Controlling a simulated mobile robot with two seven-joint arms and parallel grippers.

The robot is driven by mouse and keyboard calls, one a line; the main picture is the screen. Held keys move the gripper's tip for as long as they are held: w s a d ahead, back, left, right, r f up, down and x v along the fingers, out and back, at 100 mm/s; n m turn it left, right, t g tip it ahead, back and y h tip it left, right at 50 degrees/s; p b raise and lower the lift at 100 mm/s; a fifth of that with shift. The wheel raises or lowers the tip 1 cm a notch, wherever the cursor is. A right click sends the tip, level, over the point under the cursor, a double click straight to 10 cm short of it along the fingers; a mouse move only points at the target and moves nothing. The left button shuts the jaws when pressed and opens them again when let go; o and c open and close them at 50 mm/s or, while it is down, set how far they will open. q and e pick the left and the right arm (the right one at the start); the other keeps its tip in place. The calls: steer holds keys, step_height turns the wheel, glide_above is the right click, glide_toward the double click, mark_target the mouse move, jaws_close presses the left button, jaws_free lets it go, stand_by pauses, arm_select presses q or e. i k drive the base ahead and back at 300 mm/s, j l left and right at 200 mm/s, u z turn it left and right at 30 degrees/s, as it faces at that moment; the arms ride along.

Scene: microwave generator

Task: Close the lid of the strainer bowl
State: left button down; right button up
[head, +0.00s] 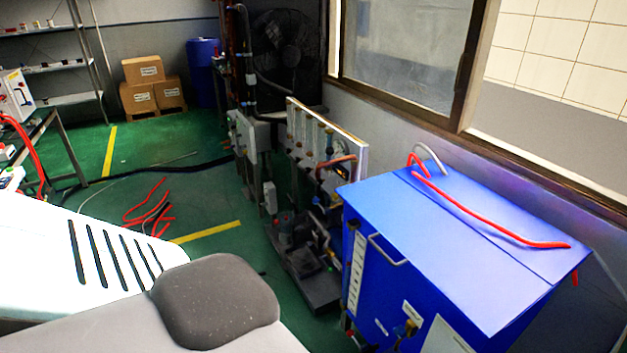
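No strainer bowl or lid that I can make out shows in the head view. Neither of my grippers is in the picture. A white slotted shell (100,245) and a dark grey rounded pad (215,300) fill the lower left; I cannot tell for sure what they belong to.
A blue cabinet (440,240) with a red hose (490,215) on top stands at the right below a window. Piping equipment (315,150) stands at the middle. Cardboard boxes (150,85), a blue barrel (203,72) and shelving (50,65) are at the back. Green floor (205,195) is partly clear.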

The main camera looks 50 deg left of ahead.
mark_target(292, 203)
steer(key=i+j+u, duration=0.1)
steer(key=j, duration=0.5)
steer(key=i+j+u, duration=0.1)
steer(key=i+j, duration=0.2)
steer(key=j, duration=0.3)
steer(key=i+j+u, duration=0.1)
steer(key=i+j, duration=0.15)
steer(key=j, duration=0.35)
steer(key=i+j, duration=0.25)
steer(key=j, duration=0.3)
steer(key=i+j+u, duration=0.15)
steer(key=j, duration=0.4)
steer(key=i+j+u, duration=0.1)
steer(key=i+j, duration=0.3)
steer(key=j, duration=0.15)
steer(key=i+j+u, duration=0.1)
steer(key=i+j, duration=0.2)
steer(key=j, duration=0.2)
steer(key=i+j+u, duration=0.1)
steer(key=i+j, duration=0.2)
steer(key=j, duration=0.2)
